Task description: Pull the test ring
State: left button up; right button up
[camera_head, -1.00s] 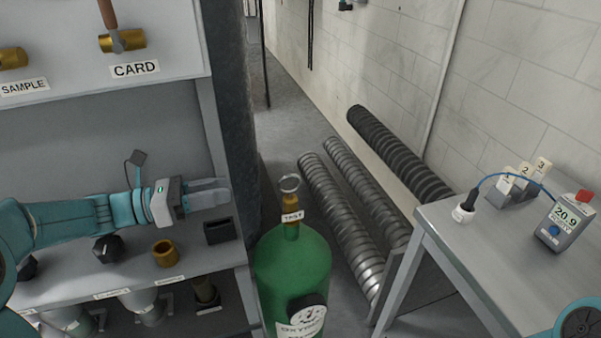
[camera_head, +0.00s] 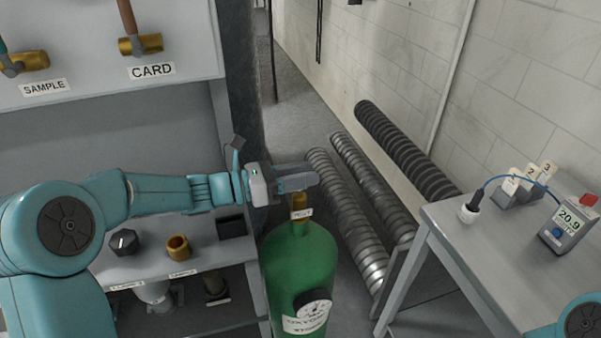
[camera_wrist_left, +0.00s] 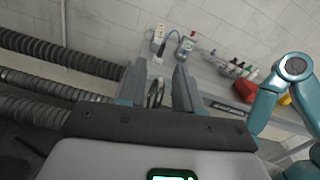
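The green oxygen cylinder (camera_head: 300,262) stands on the floor beside the shelf, with a brass neck and a small label (camera_head: 301,213) on top. In the head view its ring is hidden behind my left gripper (camera_head: 298,179), which reaches in from the left just above the neck. In the left wrist view the metal ring (camera_wrist_left: 155,92) shows between the two fingers of my left gripper (camera_wrist_left: 158,88). The fingers stand apart, with gaps beside the ring. My right gripper is not in view.
The shelf (camera_head: 225,292) at left holds a black knob (camera_head: 124,242) and a brass socket (camera_head: 178,247). Ribbed hoses (camera_head: 345,215) lie behind the cylinder. A grey table (camera_head: 480,255) with a meter (camera_head: 565,226) stands at right.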

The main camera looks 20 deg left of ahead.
pick_arm(q)
grip_shut()
notch_tip(320, 180, up, 2)
jog(key=shift+p, duration=0.7)
jog(key=shift+f, duration=0.1)
grip_release()
jog(key=shift+s+d, duration=0.1)
